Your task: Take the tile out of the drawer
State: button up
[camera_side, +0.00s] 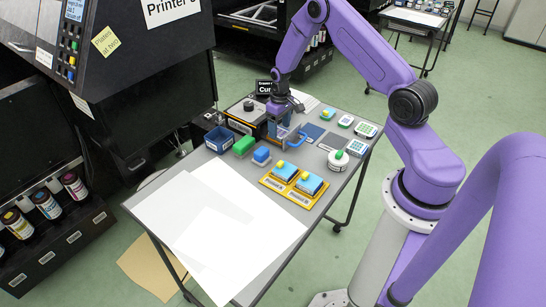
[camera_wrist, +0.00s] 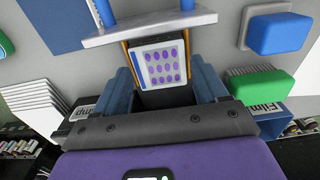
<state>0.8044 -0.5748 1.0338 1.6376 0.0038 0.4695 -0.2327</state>
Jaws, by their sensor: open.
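The tile (camera_wrist: 160,64) is white with several rows of purple dots and a blue strip along one side. In the wrist view it lies in the open drawer (camera_wrist: 127,52), which has thin orange sides and a dark inside. In the side view my gripper (camera_side: 281,130) points down over the drawer and hides the tile.
A dark blue bin (camera_side: 219,138), a green block (camera_side: 244,146) and a blue block (camera_side: 262,156) stand left of the drawer. A yellow tray (camera_side: 284,190) with blue-and-yellow items is in front. White sheets (camera_side: 215,230) cover the table's near left.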

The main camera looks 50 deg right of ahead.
aim_at(280, 132)
jog(key=shift+f, duration=0.6)
dwell(0.3)
jog(key=shift+r, duration=0.1)
dwell(0.4)
jog(key=c, duration=0.6)
jog(key=shift+c, duration=0.2)
notch_tip(280, 132, up, 9)
dwell(1.3)
